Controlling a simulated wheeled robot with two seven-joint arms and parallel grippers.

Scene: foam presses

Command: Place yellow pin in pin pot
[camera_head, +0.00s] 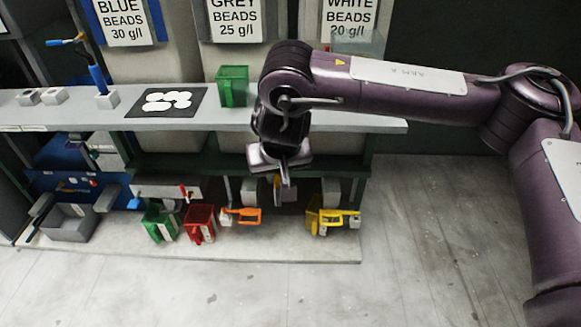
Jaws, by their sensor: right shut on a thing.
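My right gripper (284,178) hangs pointing down in front of the shelf edge, above the lower row of equipment. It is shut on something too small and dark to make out. I cannot pick out the yellow pin for certain. A yellow handle-like part (331,216) shows low on the right, below and right of the gripper. No pin pot can be named for sure; a grey open box (68,222) stands at the lower left. My left gripper is not in view.
A green jug (232,86) stands on the grey shelf (210,117), near a black mat (142,107) with white discs. Below are a green jug (160,223), a red jug (201,222) and an orange handle (243,215). The floor at right is clear.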

